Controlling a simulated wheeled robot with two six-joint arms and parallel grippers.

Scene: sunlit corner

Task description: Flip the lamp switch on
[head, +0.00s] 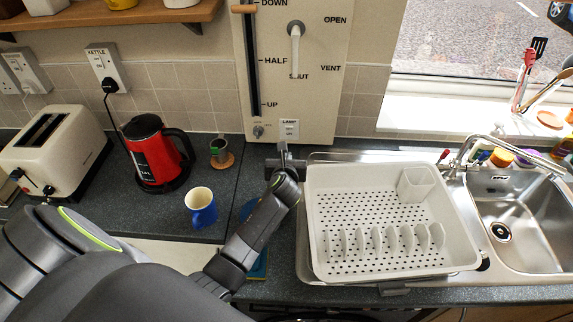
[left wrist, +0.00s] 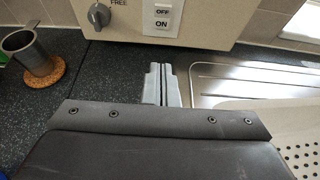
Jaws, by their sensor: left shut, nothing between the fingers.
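The lamp switch (head: 291,128) is a small white rocker under the LAMP label, low on the cream wall panel (head: 318,95). In the left wrist view the switch (left wrist: 161,19) shows OFF above ON; which way it is pressed I cannot tell. My left gripper (head: 283,147) is shut and empty, just below the switch in the head view. In the left wrist view its fingertips (left wrist: 161,67) are together, pointing at the panel below the switch, with a visible gap between. My right gripper is in neither view.
A grey knob (left wrist: 98,16) sits left of the switch. A metal cup (head: 219,150) on a cork coaster, a red kettle (head: 154,152) and a blue mug (head: 201,206) stand to the left. A white dish rack (head: 330,262) and sink (head: 530,208) are to the right.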

